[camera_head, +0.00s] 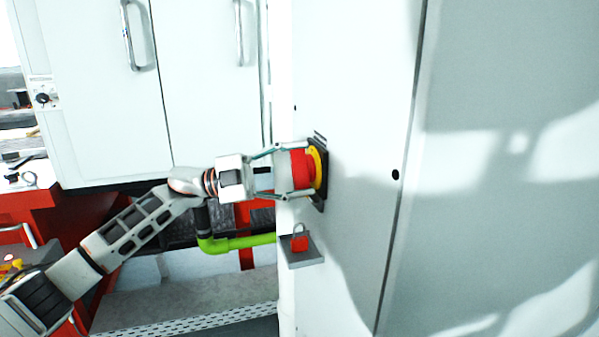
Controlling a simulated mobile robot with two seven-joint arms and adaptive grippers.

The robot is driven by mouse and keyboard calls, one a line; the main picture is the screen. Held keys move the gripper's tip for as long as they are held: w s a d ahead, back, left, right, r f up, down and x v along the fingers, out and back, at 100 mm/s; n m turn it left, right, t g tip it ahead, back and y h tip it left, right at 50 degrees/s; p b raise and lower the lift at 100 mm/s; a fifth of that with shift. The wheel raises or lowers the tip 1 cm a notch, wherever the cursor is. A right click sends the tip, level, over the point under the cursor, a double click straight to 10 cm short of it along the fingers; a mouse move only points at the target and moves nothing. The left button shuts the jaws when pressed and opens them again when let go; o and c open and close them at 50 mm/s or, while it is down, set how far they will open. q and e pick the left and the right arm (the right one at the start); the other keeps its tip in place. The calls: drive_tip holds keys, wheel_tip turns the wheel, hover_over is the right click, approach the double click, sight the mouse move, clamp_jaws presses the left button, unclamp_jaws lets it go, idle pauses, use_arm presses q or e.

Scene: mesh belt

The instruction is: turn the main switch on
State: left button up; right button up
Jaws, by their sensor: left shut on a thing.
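The main switch (303,170) is a red knob on a yellow round plate (319,169) with a dark backing, mounted on the edge of a white cabinet. My left gripper (297,171) reaches in from the left, with one finger above and one below the red knob, and is shut on it. The fingers partly cover the knob, and I cannot tell its exact turn position. My right gripper is not in view.
A small grey shelf (303,257) below the switch holds a red padlock (299,242). A white cabinet with handles (138,36) stands behind my arm. A bright green pipe (240,243) runs below the gripper. The large white panel (350,120) to the right is flat and clear.

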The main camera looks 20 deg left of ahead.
use_arm(q)
drive_tip(key=shift+f+m+y, duration=0.15)
drive_tip(key=shift+m+y, duration=0.15)
drive_tip(key=shift+m, duration=0.7)
drive_tip(key=shift+m+g+y, duration=0.4)
drive_tip(key=shift+m+g, duration=0.1)
drive_tip(key=shift+m, duration=0.6)
drive_tip(key=shift+m+y+b, duration=0.3)
drive_tip(key=shift+m, duration=0.5)
drive_tip(key=o, duration=1.1)
drive_tip(key=v, duration=1.2)
